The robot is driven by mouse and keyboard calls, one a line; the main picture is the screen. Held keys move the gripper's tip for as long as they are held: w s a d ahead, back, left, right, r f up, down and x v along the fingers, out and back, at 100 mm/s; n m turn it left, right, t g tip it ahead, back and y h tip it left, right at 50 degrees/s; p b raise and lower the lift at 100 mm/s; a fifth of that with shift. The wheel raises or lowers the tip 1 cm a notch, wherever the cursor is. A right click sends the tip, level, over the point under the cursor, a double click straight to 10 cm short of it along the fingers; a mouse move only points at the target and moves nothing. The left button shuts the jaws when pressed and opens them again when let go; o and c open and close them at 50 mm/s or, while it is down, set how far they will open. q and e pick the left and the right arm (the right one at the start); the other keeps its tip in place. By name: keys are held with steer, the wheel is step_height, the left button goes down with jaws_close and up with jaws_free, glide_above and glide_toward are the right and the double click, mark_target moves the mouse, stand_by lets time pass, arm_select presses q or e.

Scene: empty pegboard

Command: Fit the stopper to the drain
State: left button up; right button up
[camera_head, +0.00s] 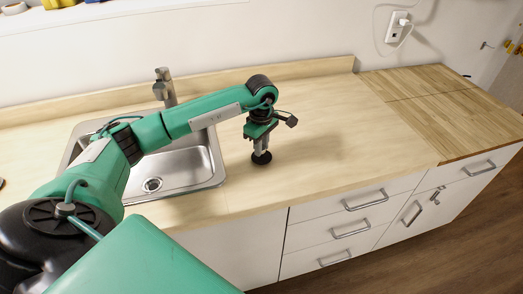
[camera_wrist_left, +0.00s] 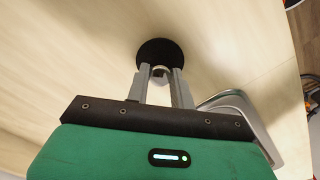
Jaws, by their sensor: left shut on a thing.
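The stopper (camera_head: 262,158) is a round black disc on the light wood counter, to the right of the sink. It also shows in the left wrist view (camera_wrist_left: 160,50), with a small metallic knob between the fingers. My left gripper (camera_head: 261,147) points down over the stopper and is shut on its knob; the wrist view shows both fingertips (camera_wrist_left: 160,75) at the knob. I cannot tell whether the stopper touches the counter. The drain (camera_head: 152,185) is a round metal opening in the sink floor, uncovered and empty. My right gripper is not in view.
The steel sink (camera_head: 205,172) is set into the counter (camera_head: 340,125), partly hidden by my left arm. A faucet (camera_head: 164,88) stands behind it. The counter right of the gripper is clear. Drawers (camera_head: 350,230) are below, and a wall outlet (camera_head: 397,26) is at the back.

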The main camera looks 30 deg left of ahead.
arm_select(q)
step_height(320, 180, up, 20)
steer(key=b, duration=0.2)
steer(key=shift+b, duration=0.4)
